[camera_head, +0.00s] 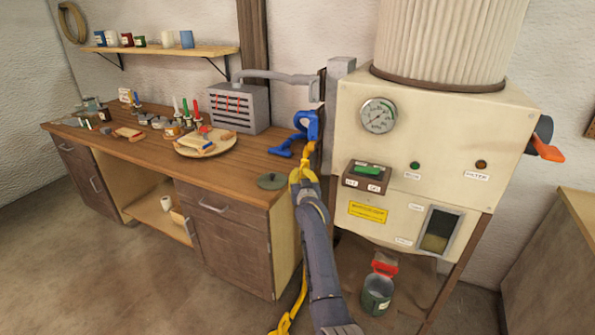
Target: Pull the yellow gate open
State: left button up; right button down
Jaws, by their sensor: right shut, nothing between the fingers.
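My right arm comes up from the bottom middle, and my right gripper (302,174) is at its far end, by the bench's right end. It is small and shut, with nothing seen between its fingers. Yellow parts (309,157) show right at the gripper, below a blue looped handle (308,125). More yellow (294,312) shows low down, left of my forearm. My arm hides what lies between, so I cannot tell which yellow part is the gate, whether the gripper touches it, or how far open it stands. My left gripper is not in view.
The wooden workbench (150,120) on the left holds a plate, bottles and a grey slotted box (238,108). A cream machine (440,130) with a gauge stands close right of my arm. The floor at left is clear.

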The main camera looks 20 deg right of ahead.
jog(key=shift+s+d+f, duration=0.15)
jog(key=shift+s+f, duration=0.05)
jog(key=shift+s, duration=0.05)
jog(key=c, duration=2.1)
grip_release()
jog(key=shift+o, duration=1.1)
jog(key=shift+s+d+r, duration=0.1)
jog(key=shift+s+r, duration=0.05)
jog(key=shift+s, duration=0.05)
jog(key=o, duration=0.4)
jog(key=shift+w, duration=0.15)
jog(key=shift+c, duration=0.2)
jog(key=shift+a, duration=0.2)
jog(key=v, duration=1.2)
